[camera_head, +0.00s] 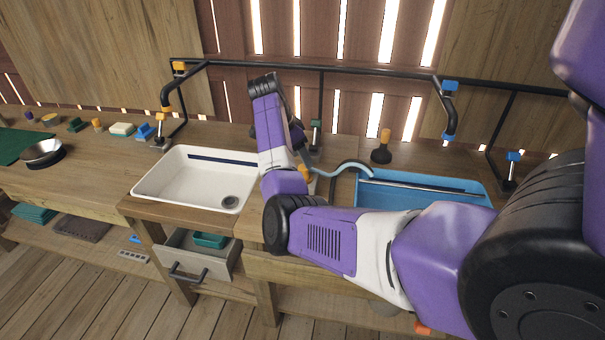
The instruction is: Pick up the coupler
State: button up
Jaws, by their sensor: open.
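I cannot tell for sure which piece is the coupler. A dark piece with an orange top (382,146) stands upright on the counter behind the blue basin. Another orange piece (308,174) shows partly beside my forearm, near a curved grey-blue hose (333,172). My arm reaches in from the right and bends up over the counter between the two basins. My gripper (300,142) points down behind my forearm, near the hose's left end. It is open, but its fingertips are mostly hidden, and I see nothing held.
A white basin (143,189) is left of my arm and a blue basin (478,202) right. A black pipe rail (290,67) with bent spouts runs behind them. An open drawer (223,262) juts out below. Small blocks and a metal bowl (42,151) stand at left.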

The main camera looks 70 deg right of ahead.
aim_at(303, 167)
jog(key=shift+w+a+p+x, duration=0.15)
jog(key=shift+p+x, duration=0.1)
jog(key=shift+x, duration=1.1)
jog(key=shift+w+a+p+x, duration=0.1)
jog(key=shift+a+p+x, duration=0.1)
jog(key=shift+x, duration=1.15)
jog(key=shift+f, duration=0.15)
grip_shut()
